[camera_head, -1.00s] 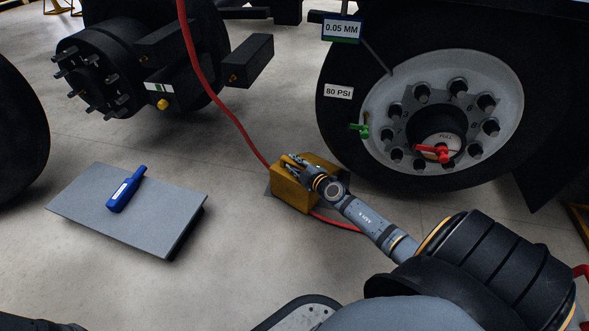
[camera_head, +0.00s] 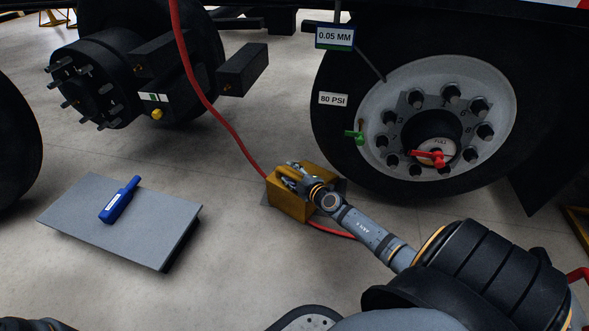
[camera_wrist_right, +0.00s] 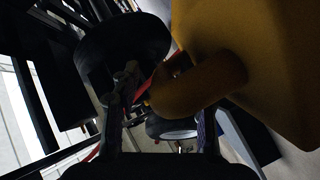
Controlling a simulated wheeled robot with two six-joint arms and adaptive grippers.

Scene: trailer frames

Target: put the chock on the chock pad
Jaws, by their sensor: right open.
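My left gripper is not in view.
A red hose (camera_head: 215,105) hangs down and passes by the chock. The large wheel (camera_head: 335,135) stands close behind it. A grey board (camera_head: 85,215) with a blue tool (camera_head: 120,200) lies to the left. A bare hub (camera_head: 95,85) stands at upper left.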

